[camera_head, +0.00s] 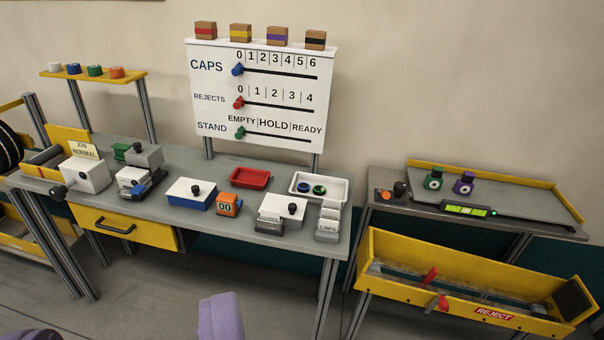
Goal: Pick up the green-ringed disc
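The green-ringed disc (319,190) is small and dark with a green rim. My gripper (125,327) shows only as two purple fingers at the bottom edge of the picture. The fingers are wide apart with only floor between them, well short of the bench and away from the tray. The left finger is mostly cut off by the frame.
A red tray (250,178) sits left of the white tray. A sign board (262,95) rises behind. A yellow REJECT bin (460,300) is at right. Floor before the bench is clear.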

